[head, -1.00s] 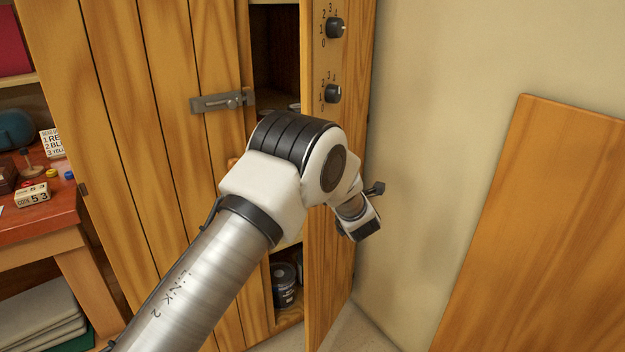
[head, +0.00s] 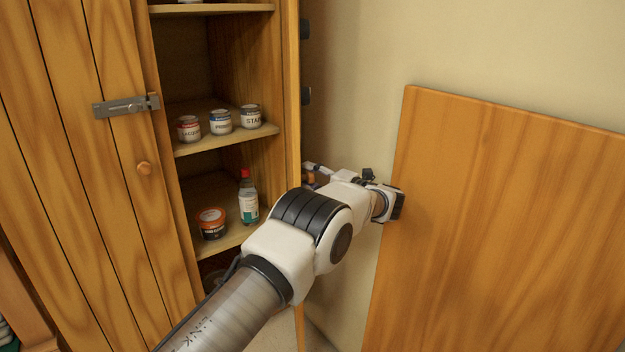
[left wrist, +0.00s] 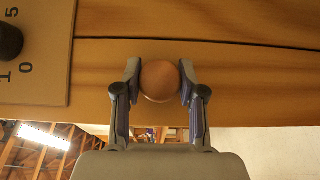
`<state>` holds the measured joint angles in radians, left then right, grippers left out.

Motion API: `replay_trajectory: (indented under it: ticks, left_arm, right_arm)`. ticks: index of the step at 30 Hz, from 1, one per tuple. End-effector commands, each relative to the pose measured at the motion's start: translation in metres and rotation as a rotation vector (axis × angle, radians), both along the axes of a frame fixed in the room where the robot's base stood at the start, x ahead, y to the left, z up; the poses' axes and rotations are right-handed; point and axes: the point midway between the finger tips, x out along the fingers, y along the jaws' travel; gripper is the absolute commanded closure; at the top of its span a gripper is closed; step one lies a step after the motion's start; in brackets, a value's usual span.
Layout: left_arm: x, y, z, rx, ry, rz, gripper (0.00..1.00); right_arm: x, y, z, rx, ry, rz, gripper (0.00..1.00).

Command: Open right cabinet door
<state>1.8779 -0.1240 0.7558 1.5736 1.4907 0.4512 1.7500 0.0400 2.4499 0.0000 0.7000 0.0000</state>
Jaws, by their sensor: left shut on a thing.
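The right cabinet door (head: 293,120) stands swung out in the head view, seen almost edge-on, with the shelves behind it exposed. Its round wooden knob (left wrist: 160,81) sits between the two fingers of my left gripper (left wrist: 160,92) in the left wrist view, with a finger against each side. In the head view my left gripper (head: 312,176) is on the outer face of the door, partly hidden behind my own arm and the door edge. My right gripper is in neither view.
The left cabinet door (head: 90,170) is closed and carries a metal latch (head: 125,106). Small tins (head: 220,122), a bottle (head: 248,197) and an orange-lidded tub (head: 212,223) stand on the shelves. A wooden panel (head: 500,220) leans on the wall at right, close to my wrist.

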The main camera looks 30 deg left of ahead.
Motion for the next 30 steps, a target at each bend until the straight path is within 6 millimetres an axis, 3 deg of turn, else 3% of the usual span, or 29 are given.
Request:
replay_trajectory:
  ticks: [9, 10, 12, 23, 26, 30]
  left_arm:
    - [0.000, 0.001, -0.001, -0.001, 0.000, 0.004, 1.00]
    - [0.000, 0.001, -0.001, -0.001, 0.000, 0.004, 0.57]
    - [0.000, 0.001, 0.000, -0.001, 0.000, 0.004, 0.35]
    - [0.000, 0.001, 0.005, 0.000, -0.002, 0.002, 0.35]
    - [0.000, 0.001, 0.019, -0.001, -0.004, 0.002, 0.35]
    - [0.000, 0.001, 0.054, 0.001, -0.009, 0.002, 0.35]
  right_arm:
    - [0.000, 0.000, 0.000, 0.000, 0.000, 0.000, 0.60]
    - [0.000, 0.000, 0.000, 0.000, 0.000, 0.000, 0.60]
    - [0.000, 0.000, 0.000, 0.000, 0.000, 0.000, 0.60]
    - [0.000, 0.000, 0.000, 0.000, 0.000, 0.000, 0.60]
    - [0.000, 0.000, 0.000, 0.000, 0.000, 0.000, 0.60]
    - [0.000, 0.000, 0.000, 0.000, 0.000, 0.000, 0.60]
